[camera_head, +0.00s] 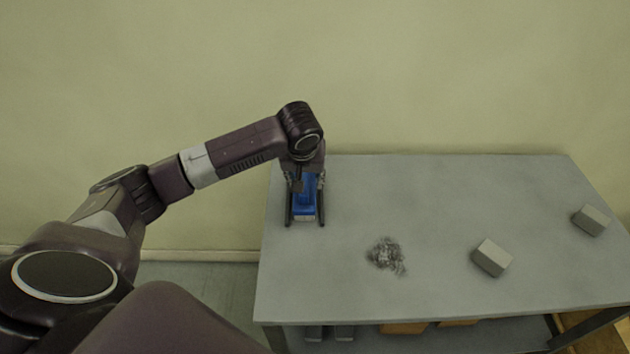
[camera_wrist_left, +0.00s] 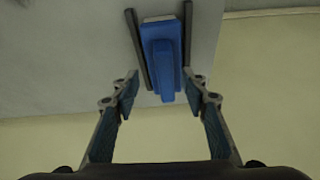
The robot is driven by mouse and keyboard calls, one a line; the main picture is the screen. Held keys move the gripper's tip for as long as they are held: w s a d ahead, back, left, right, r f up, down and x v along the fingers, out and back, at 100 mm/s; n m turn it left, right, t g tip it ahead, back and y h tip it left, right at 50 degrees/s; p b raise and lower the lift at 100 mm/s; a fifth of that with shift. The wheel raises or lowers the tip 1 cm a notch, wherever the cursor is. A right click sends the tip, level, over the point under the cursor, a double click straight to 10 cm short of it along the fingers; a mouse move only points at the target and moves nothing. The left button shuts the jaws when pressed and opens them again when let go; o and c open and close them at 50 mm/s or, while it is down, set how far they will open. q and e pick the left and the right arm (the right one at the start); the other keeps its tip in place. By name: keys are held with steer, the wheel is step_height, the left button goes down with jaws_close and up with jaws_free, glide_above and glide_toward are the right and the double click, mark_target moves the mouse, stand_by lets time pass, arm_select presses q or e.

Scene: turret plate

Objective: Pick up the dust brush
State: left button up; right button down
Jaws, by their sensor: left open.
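The blue dust brush (camera_head: 304,203) lies near the left end of the grey table, between two dark bars. In the left wrist view the brush (camera_wrist_left: 161,55) shows its blue body and handle, with a pale strip at its far end. My left gripper (camera_head: 305,185) is above the handle end of the brush and partly hides it. In the left wrist view my left gripper (camera_wrist_left: 160,90) is open, with its fingers apart on either side of the handle end. Whether the fingers touch anything cannot be told. My right gripper is not in view.
The grey table (camera_head: 430,190) stands against a pale wall. A pile of metal shavings (camera_head: 386,256) lies right of the brush. A grey block (camera_head: 491,257) and another grey block (camera_head: 591,220) lie farther right. The dark bars (camera_wrist_left: 138,50) flank the brush closely.

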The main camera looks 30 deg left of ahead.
mark_target(303, 176)
arm_select(q)
steer(key=shift+w+a+r+n, duration=0.4)
steer(key=shift+w+a+r, duration=0.1)
steer(key=shift+w+a, duration=0.25)
steer(key=shift+a, duration=0.3)
steer(key=shift+f, duration=0.3)
steer(key=p+x, duration=0.1)
steer(key=x, duration=0.1)
steer(key=shift+w+f, duration=0.15)
steer(key=shift+f, duration=0.1)
steer(key=p+x, duration=0.1)
steer(key=x, duration=0.2)
steer(key=shift+w+f, duration=0.15)
steer(key=shift+f, duration=0.2)
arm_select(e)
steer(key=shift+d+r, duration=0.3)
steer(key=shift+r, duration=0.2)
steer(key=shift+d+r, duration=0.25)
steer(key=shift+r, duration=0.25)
arm_select(q)
steer(key=shift+f, duration=0.1)
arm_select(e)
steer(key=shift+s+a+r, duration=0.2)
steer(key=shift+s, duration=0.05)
arm_select(q)
steer(key=shift+c, duration=0.7)
